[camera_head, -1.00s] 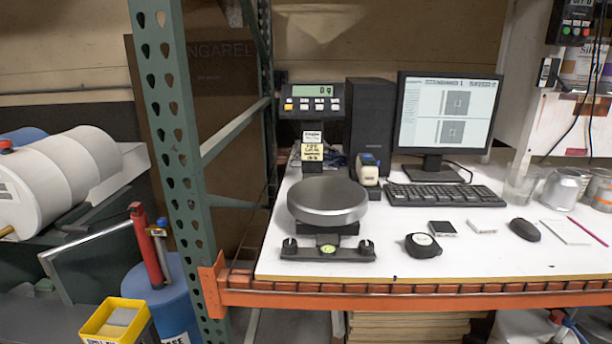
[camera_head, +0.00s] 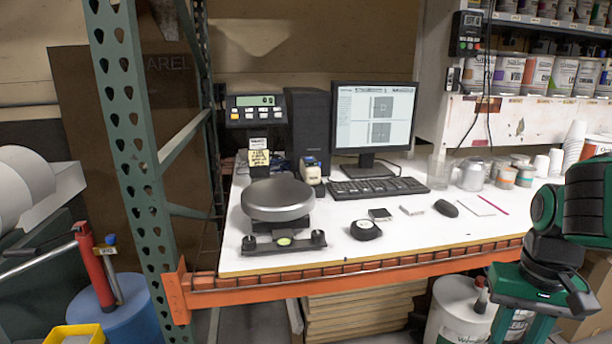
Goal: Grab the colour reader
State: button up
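A small upright handheld device (camera_head: 311,170), pale with yellowish sides and a dark bluish top, stands on the white bench. It looks like the colour reader, but its markings are too small to read. It is between the scale display and the keyboard, in front of the black computer tower, and nothing touches it that I can see. My green and black arm (camera_head: 584,207) shows at the right edge, in front of the bench and well apart from the device.
A scale with a round grey pan (camera_head: 278,200) is left of and nearer than the device. The keyboard (camera_head: 378,188) and monitor (camera_head: 374,117) are to its right. A tape measure (camera_head: 366,230) lies in front. An orange beam (camera_head: 350,277) edges the bench; a green post (camera_head: 135,150) stands left.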

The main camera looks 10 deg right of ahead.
aim_at(311, 171)
jog(key=u, duration=0.1)
jog(key=i, duration=1)
jog(key=z, duration=0.1)
